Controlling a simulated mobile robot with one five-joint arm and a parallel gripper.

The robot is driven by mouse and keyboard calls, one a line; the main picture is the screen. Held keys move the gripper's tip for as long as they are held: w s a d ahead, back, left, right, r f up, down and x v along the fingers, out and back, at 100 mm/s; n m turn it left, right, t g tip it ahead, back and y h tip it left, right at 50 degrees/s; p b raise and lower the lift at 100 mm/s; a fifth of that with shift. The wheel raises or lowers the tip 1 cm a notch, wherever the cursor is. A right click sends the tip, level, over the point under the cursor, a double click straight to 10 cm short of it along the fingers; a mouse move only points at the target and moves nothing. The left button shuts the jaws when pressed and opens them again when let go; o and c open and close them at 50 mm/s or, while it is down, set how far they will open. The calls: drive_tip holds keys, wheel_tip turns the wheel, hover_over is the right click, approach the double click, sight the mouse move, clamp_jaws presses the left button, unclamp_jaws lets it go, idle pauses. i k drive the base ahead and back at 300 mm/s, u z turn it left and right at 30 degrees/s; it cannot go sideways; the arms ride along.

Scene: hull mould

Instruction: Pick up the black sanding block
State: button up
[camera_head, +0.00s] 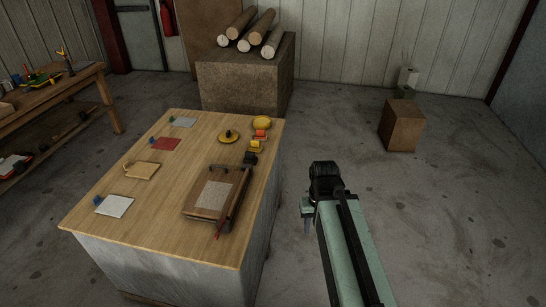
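A small black block (250,157), which looks like the black sanding block, is on the wooden-topped table near its right edge. It sits at the far end of a brown framed mould (208,195) with a grey panel, just in front of a small yellow block (255,147). My arm reaches in from the bottom right, over the floor to the right of the table. My gripper (307,222) seems to hang at the arm's far end, apart from the block; its fingers are too small and dark to make out.
The table (150,205) also bears a yellow disc with a black knob (228,136), a red block (261,134) and several flat sheets. Logs lie on a block (240,85) behind. A brown box (402,126) stands right; floor between is clear.

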sight(250, 158)
drive_tip(key=z, duration=1.2)
drive_tip(key=i, duration=2.75)
drive_tip(key=u, duration=4.35)
drive_tip(key=i, duration=1.05)
